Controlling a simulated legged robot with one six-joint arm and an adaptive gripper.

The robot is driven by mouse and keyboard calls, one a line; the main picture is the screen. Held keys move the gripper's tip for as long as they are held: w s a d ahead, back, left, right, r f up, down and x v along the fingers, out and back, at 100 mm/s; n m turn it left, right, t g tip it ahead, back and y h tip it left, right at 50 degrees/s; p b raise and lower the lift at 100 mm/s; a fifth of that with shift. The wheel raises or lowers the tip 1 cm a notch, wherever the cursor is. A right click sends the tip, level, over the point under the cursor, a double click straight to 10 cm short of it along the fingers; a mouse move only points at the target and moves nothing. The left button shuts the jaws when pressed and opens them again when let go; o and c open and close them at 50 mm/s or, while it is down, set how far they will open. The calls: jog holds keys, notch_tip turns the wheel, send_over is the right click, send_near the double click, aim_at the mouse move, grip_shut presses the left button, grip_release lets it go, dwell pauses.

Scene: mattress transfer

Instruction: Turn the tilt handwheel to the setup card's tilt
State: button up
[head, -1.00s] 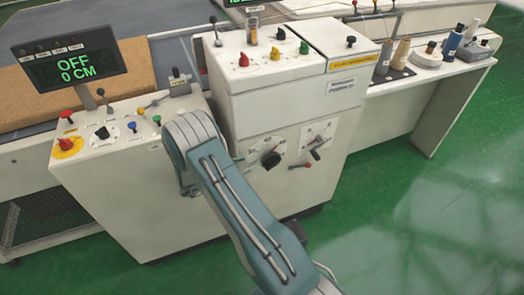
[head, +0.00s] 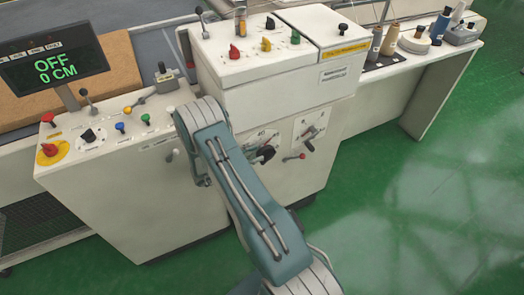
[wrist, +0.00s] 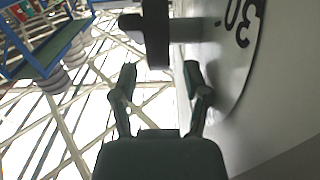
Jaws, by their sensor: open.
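The tilt handwheel is a dark knob (head: 265,154) in front of a pale round dial (head: 256,136) marked 40, on the front of the white machine cabinet. In the wrist view the dark handwheel (wrist: 157,35) stands out edge-on from the dial (wrist: 235,75), where a 30 shows. My gripper (wrist: 160,75) is open and empty, its fingertips just short of the wheel's rim, one to each side of it. I cannot make out a setup card's tilt value.
A second dial (head: 311,128) with a red-tipped lever (head: 300,156) sits close right of the handwheel. The left console has coloured buttons and a screen (head: 56,70) reading OFF, 0 CM. Thread spools (head: 390,40) stand on the right-hand table. Green floor is clear at right.

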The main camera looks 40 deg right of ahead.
aim_at(260, 151)
jog(key=shift+x, duration=1.4)
grip_shut()
jog(key=shift+d+r+t+y, duration=0.15)
jog(key=shift+t+y, duration=0.25)
jog(key=shift+y, duration=0.4)
grip_release()
